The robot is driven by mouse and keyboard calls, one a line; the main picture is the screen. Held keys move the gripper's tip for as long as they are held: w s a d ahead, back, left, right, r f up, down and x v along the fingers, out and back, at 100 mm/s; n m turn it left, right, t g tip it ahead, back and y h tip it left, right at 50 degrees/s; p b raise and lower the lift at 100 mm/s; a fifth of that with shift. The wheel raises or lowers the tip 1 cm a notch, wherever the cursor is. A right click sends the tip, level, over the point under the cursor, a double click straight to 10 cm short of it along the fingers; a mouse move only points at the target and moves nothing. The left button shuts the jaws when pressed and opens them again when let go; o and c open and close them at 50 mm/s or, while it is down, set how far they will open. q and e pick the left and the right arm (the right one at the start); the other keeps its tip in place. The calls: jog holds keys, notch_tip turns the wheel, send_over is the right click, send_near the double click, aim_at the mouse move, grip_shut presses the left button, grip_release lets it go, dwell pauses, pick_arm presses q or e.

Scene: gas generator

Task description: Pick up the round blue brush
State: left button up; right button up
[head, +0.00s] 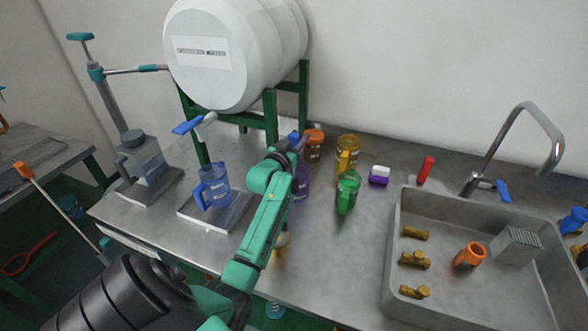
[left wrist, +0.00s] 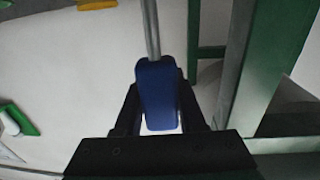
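My left gripper (head: 298,143) is above the metal counter, in front of the green barrel stand. In the left wrist view its dark fingers (left wrist: 160,110) lie along both sides of a blue handle (left wrist: 157,88) with a thin metal rod, and they look closed on it. This looks like the round blue brush. The rod runs out of the top of that view, so no bristles show. In the head view only a small blue patch shows at the gripper, and the arm hides much of the rest. My right gripper is not in view.
A white barrel (head: 232,50) rests on a green stand (head: 271,118). A blue jug (head: 214,187) stands to the left of the arm. An orange jar (head: 314,146), a yellow bottle (head: 347,155) and a green bottle (head: 347,192) stand close on the right. The sink (head: 396,245) is further right.

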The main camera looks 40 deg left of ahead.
pick_arm(q)
grip_shut()
notch_tip(320, 180, up, 20)
jog(key=b, duration=0.2)
